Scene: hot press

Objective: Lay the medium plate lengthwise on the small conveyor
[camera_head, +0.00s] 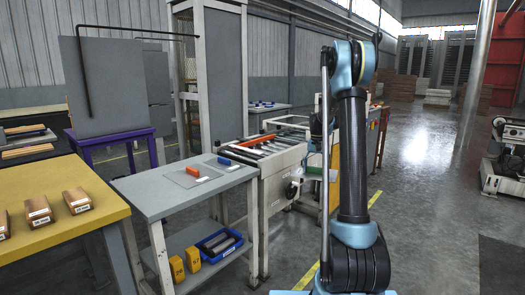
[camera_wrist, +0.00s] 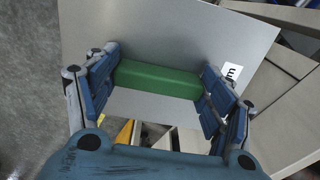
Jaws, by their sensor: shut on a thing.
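In the wrist view my gripper (camera_wrist: 160,84) is shut on the green block-shaped handle (camera_wrist: 155,76) of a flat grey plate (camera_wrist: 175,28). A white label (camera_wrist: 231,72) on the plate shows the letter "m". The plate is clear of the pads' sides. The small conveyor (camera_head: 300,151), with a light frame and rollers, stands beyond the grey table in the head view. My gripper and the held plate are mostly hidden behind my arm there, so their height over the conveyor cannot be told.
The grey table (camera_head: 150,205) carries flat plates with an orange handle (camera_head: 193,171) and a blue handle (camera_head: 224,161). A yellow table (camera_head: 60,190) stands at left.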

